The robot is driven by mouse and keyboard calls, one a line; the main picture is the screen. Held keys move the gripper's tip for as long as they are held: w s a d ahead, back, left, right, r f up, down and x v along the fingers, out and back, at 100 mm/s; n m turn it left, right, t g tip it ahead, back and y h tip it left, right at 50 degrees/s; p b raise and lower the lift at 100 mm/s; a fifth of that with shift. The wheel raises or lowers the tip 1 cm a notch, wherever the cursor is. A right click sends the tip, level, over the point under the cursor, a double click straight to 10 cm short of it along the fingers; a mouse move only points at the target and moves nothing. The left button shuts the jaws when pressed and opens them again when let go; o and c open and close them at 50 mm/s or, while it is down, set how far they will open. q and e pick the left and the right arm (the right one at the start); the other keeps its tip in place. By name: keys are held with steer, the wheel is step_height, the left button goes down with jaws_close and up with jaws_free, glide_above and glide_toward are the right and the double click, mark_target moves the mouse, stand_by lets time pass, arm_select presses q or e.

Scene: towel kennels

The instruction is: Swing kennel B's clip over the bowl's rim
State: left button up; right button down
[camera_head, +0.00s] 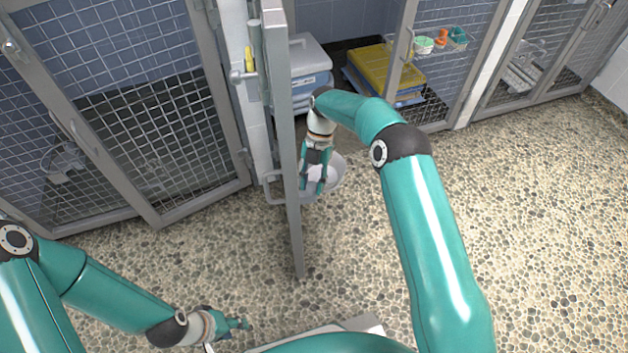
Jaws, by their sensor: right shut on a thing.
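A pale, round bowl (338,173) shows beside the open door (289,130), which I see nearly edge-on. My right gripper (313,188) points down over the bowl, close to the door's right face, and covers much of the bowl. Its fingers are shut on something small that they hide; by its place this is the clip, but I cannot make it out. Whether the clip lies over the rim cannot be seen. My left gripper (243,324) is low in the view, over the floor and away from the door. Its fingers are too small to judge.
Behind the door stand a white and blue box (308,62) and a yellow-topped stack (388,68). Closed mesh kennel doors (150,120) line the left. A shelf at the upper right holds small coloured items (440,40). The pebbled floor (540,200) is clear.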

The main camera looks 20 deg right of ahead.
steer(key=n+h, duration=0.1)
steer(key=n, duration=0.1)
steer(key=n+h, duration=0.1)
steer(key=n, duration=0.2)
steer(key=shift+w+a+n+g, duration=0.1)
steer(key=shift+w+n+g, duration=0.05)
steer(key=shift+n+g, duration=0.2)
stand_by(0.4)
steer(key=c, duration=0.8)
jaws_free()
steer(key=shift+s, duration=0.25)
